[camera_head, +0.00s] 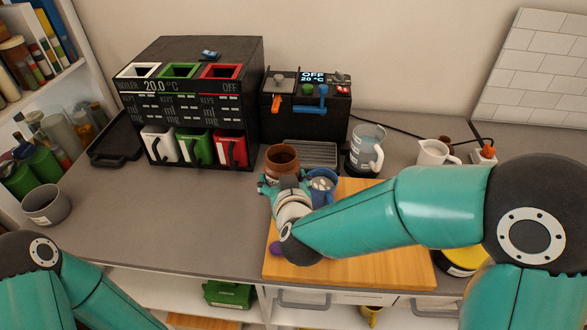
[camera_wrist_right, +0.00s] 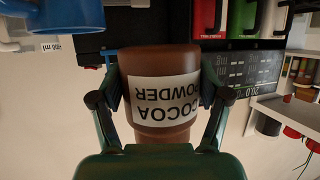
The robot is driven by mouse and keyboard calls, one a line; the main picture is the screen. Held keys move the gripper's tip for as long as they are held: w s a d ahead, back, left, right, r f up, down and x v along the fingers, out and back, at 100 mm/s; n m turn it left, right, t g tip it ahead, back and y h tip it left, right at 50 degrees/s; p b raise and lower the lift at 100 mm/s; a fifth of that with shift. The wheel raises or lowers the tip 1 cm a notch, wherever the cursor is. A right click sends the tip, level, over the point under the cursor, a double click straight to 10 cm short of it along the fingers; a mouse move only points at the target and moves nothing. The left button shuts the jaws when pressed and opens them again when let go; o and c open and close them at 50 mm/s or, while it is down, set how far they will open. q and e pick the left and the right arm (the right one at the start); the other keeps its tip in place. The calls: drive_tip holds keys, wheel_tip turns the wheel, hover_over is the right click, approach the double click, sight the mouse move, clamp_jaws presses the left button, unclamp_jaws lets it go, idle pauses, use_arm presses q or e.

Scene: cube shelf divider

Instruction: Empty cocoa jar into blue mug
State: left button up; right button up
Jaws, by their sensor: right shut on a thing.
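The brown cocoa jar (camera_head: 282,154) is upright at the back left of the wooden board. Its label reads "COCOA POWDER" upside down in the right wrist view, where the jar (camera_wrist_right: 165,97) sits between the fingers. My right gripper (camera_head: 287,180) is shut on the jar; it also shows in the wrist view (camera_wrist_right: 163,85). The blue mug (camera_head: 323,199) stands upright just right of the jar, with something pale inside, partly behind my right arm. A blue piece, probably the mug (camera_wrist_right: 28,18), shows top left in the wrist view. My left gripper is out of view.
A dispenser (camera_head: 190,110) with white, green and red jugs stands behind left, beside a black machine (camera_head: 306,112). A clear kettle (camera_head: 367,150) and white pitcher (camera_head: 434,153) stand right of the mug. The wooden board (camera_head: 375,270) is partly under my arm.

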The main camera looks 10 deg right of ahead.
drive_tip(key=s+a+r+p, duration=0.1)
drive_tip(key=a+r+p, duration=0.3)
drive_tip(key=a, duration=0.2)
drive_tip(key=shift+s+p, duration=0.2)
drive_tip(key=shift+p, duration=0.15)
